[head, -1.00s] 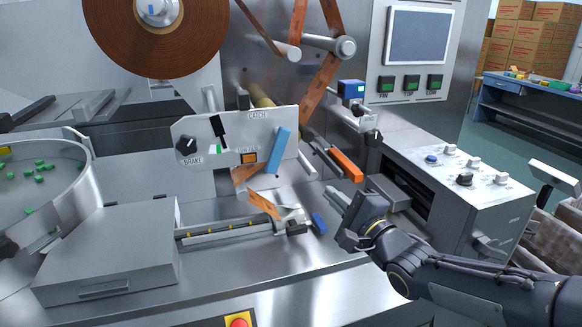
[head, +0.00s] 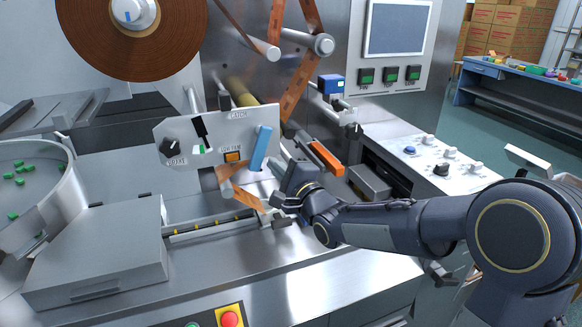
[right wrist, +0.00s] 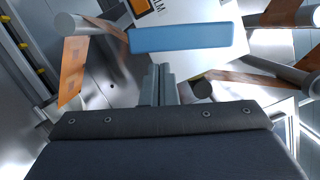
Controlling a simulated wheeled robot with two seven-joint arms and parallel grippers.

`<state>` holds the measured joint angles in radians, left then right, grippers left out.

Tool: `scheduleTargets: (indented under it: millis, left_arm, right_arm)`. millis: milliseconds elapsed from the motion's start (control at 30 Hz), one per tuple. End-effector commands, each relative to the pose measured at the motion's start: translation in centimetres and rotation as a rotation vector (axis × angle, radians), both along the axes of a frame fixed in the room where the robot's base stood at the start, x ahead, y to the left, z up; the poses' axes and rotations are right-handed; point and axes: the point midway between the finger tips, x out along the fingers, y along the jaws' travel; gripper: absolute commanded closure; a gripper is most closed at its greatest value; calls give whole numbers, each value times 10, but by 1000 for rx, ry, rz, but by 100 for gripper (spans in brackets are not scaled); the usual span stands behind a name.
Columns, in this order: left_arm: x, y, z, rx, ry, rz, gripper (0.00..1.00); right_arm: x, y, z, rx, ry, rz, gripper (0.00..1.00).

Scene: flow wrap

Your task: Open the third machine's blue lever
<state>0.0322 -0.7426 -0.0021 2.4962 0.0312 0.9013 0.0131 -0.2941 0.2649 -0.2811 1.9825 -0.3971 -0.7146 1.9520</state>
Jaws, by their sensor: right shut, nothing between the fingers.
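The blue lever (head: 260,149) is a flat light-blue bar on the right part of the white panel (head: 176,128), standing nearly upright with a slight lean to the right. It also shows in the right wrist view (right wrist: 180,38), lying across the top. My right gripper (head: 274,162) is shut and empty, its tips just right of the lever's lower half. In the right wrist view its fingertips (right wrist: 160,68) sit just below the lever's long edge; I cannot tell if they touch it. My left gripper is not in view.
The panel also carries a black knob (head: 171,149), a black switch lever (head: 201,128) and an orange button (head: 233,156). Brown film (head: 297,88) runs over rollers above. An orange-topped bar (head: 325,158) is close to the right of my gripper. A red button (head: 230,319) is below.

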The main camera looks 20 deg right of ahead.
Motion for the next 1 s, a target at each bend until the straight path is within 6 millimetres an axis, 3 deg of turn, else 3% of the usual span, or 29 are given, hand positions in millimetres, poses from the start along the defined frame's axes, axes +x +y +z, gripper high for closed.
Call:
scheduleTargets:
  millis: [467, 1000]
  left_arm:
    - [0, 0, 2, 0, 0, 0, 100]
    - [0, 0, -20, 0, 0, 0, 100]
  right_arm:
    - [-1, 6, 1, 0, 1, -1, 100]
    - [-1, 10, -1, 84, 3, 0, 100]
